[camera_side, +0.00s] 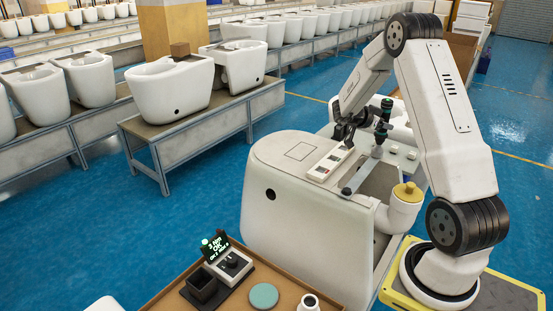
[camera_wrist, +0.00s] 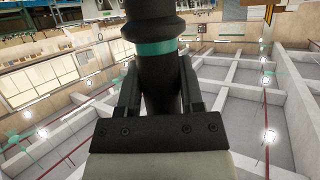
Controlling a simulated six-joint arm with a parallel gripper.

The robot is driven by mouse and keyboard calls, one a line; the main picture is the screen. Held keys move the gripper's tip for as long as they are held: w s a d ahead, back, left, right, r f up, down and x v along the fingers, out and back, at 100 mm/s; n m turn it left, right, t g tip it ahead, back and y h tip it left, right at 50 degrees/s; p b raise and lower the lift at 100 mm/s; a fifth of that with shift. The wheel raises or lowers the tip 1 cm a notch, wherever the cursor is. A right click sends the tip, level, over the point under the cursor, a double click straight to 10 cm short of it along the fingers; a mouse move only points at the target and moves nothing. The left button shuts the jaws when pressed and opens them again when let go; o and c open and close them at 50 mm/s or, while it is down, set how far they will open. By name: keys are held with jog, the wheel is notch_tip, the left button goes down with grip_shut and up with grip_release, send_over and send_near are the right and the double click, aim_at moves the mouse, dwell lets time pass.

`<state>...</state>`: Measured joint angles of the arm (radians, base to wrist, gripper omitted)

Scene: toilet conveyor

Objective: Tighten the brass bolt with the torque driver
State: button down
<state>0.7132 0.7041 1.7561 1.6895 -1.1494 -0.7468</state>
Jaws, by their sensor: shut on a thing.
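My gripper (camera_side: 372,125) is shut on the torque driver, a black tool with teal bands. The driver (camera_side: 378,150) stands nearly upright, slightly tilted, over the rear of the white toilet body (camera_side: 290,215). In the wrist view, my gripper (camera_wrist: 158,100) has a finger on each side of the driver's black shaft (camera_wrist: 158,72), below a teal band. The driver's lower end is near a grey bar (camera_side: 355,180). I cannot make out the brass bolt or whether the driver touches it.
A white strip with small markings (camera_side: 328,162) lies on the toilet. The front tray (camera_side: 262,290) holds a green-lit display (camera_side: 216,246), a teal disc (camera_side: 264,296) and a dark box (camera_side: 201,287). Conveyor toilets (camera_side: 172,88) stand behind.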

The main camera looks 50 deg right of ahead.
aim_at(382, 106)
dwell(0.6)
jog(key=shift+r, duration=2.6)
jog(key=shift+r, duration=0.15)
